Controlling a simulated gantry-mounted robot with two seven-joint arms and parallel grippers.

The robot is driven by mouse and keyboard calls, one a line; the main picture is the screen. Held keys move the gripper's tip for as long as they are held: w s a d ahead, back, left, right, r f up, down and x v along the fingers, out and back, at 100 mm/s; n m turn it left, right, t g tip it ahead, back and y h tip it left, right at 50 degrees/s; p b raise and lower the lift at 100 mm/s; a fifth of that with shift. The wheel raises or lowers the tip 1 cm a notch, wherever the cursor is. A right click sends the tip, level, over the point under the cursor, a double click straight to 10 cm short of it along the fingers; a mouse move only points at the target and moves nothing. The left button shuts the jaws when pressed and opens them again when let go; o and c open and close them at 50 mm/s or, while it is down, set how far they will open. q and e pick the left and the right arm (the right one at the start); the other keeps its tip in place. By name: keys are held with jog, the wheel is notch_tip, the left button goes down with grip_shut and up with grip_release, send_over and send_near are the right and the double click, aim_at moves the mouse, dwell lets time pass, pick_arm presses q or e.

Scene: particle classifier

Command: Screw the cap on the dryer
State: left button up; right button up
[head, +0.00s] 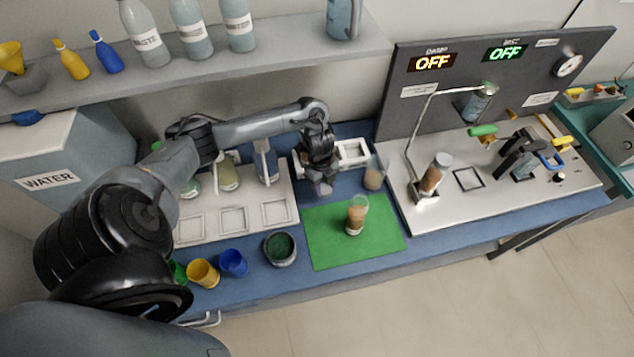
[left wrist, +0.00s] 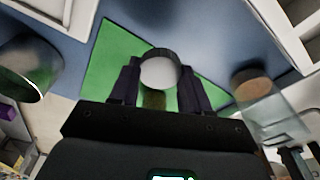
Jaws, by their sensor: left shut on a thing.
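My left gripper (head: 320,188) hangs just behind and left of the green mat's back edge. In the left wrist view its fingers (left wrist: 160,85) are shut on a round, pale-faced cap (left wrist: 160,70) with a dark rim. In the head view the cap is small and hard to make out. The panel unit (head: 480,140) at the right shows two OFF displays. A clear tube with brown contents and a grey top (head: 432,174) leans on its base beside a bent metal pipe. I cannot tell which part is the dryer. My right gripper is out of view.
An open clear jar with brown contents (head: 356,217) stands on the green mat (head: 320,250). Another jar (head: 374,176) stands behind it. A round bowl with dark green contents (head: 280,249) and coloured cups (head: 233,262) are to the left. A white rack (head: 232,217) lies behind them.

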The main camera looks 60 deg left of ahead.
aim_at(356, 217)
pick_arm(q)
jog(key=w+d+r+p, duration=0.1)
jog(key=d+r, duration=0.3)
jog(key=d, duration=0.4)
jog(key=shift+r+p, duration=0.35)
jog(key=shift+p, duration=0.2)
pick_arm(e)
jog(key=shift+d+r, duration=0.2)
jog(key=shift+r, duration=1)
pick_arm(q)
jog(key=shift+w, duration=0.1)
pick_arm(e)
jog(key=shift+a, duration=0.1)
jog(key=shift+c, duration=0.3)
pick_arm(q)
jog(key=shift+a, duration=0.1)
